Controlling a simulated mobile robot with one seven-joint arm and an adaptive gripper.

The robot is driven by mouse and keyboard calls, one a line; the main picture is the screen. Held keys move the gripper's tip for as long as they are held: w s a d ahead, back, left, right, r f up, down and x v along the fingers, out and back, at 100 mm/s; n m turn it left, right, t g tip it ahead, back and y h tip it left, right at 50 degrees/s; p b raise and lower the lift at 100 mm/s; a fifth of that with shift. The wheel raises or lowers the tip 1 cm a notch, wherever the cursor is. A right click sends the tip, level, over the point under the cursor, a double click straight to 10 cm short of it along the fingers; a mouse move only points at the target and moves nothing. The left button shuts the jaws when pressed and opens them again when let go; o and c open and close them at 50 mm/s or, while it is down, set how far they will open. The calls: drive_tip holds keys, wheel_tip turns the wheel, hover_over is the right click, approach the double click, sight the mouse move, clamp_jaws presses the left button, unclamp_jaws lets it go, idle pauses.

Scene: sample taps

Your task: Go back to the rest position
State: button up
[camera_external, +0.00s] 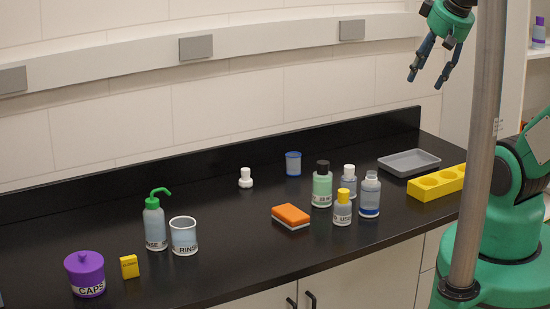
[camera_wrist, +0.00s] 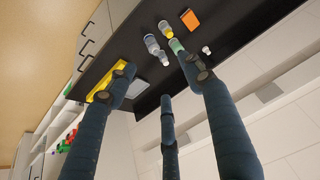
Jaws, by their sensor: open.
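My gripper (camera_external: 430,68) is at the top right of the external view, high above the black counter (camera_external: 240,265), in front of the wall. Its fingers point down and are spread apart with nothing between them. In the wrist view the dark blue fingers of my gripper (camera_wrist: 160,95) are spread wide and empty. The counter (camera_wrist: 238,55) lies beyond them, with bottles far from the fingertips. Part of my arm is hidden behind a grey pole in the external view.
A grey tray (camera_external: 408,162) and a yellow holder (camera_external: 437,183) stand at the counter's right end. Several bottles, among them a green one (camera_external: 322,188), stand left of them. A grey upright pole (camera_external: 483,130) stands in front of my arm. Air around my gripper is clear.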

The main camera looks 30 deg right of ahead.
wheel_tip(320, 180, down, 10)
drive_tip(key=b, duration=0.9)
